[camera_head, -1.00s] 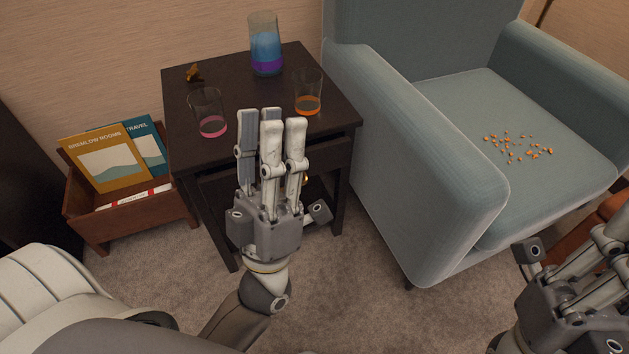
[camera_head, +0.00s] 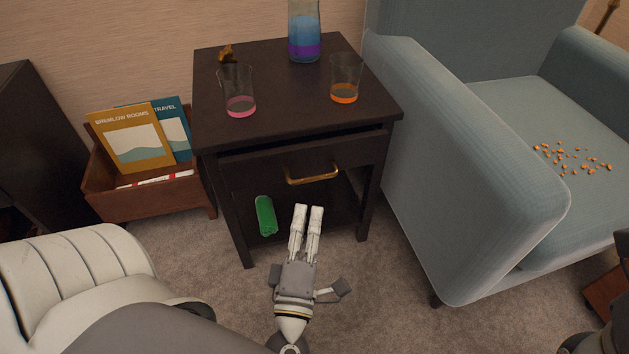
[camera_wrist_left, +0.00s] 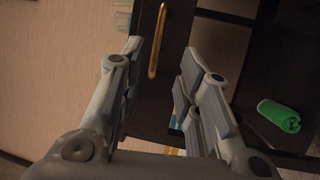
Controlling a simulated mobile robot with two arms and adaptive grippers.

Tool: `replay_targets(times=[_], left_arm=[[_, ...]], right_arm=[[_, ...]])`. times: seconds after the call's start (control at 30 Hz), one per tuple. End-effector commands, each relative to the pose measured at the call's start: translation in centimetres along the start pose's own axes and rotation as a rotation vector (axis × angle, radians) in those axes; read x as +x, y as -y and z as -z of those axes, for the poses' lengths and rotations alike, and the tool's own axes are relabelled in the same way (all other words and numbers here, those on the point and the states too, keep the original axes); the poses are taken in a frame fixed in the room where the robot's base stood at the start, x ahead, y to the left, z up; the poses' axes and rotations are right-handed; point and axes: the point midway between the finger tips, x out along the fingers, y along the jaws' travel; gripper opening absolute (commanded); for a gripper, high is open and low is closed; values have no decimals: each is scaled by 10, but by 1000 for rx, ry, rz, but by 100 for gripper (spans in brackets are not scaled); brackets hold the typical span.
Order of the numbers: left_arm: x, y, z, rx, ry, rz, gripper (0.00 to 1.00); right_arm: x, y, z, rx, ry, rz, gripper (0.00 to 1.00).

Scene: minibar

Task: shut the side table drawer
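The dark side table (camera_head: 290,98) has a drawer (camera_head: 258,170) that stands slightly out, with a dark gap under the tabletop. Its curved brass handle (camera_head: 313,175) shows at the front. My left gripper (camera_head: 308,208) is below and in front of the handle, pointing toward the table, apart from the drawer. In the left wrist view, the left gripper (camera_wrist_left: 162,52) has its fingers apart with nothing between them, and the brass handle (camera_wrist_left: 157,42) appears beyond. Only a dark part of my right arm shows at the bottom right corner; its fingers are hidden.
On the tabletop stand a glass with pink liquid (camera_head: 239,100), a glass with orange liquid (camera_head: 345,92) and a blue-purple vessel (camera_head: 304,40). A green roll (camera_head: 265,215) lies on the lower shelf. A blue armchair (camera_head: 460,180) is close at right, a magazine box (camera_head: 150,205) at left.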

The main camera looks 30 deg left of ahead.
Motion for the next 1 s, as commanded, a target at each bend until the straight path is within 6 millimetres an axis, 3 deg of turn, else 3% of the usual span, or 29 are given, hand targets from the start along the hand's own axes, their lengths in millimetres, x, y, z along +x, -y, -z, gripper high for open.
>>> replay_targets(times=[0.3, 0.5, 0.93, 1.0], left_arm=[[60, -2, 0, -1, -4, -10, 32], [88, -2, 0, 1, -2, -7, 32], [99, -3, 0, 2, 0, -6, 32], [99, -3, 0, 2, -1, -6, 24]], right_arm=[[4, 1, 2, -4, -29, 11, 0], [5, 2, 3, -5, -36, 15, 0], [7, 2, 4, -5, -42, 17, 0], [7, 2, 4, -5, -42, 17, 0]])
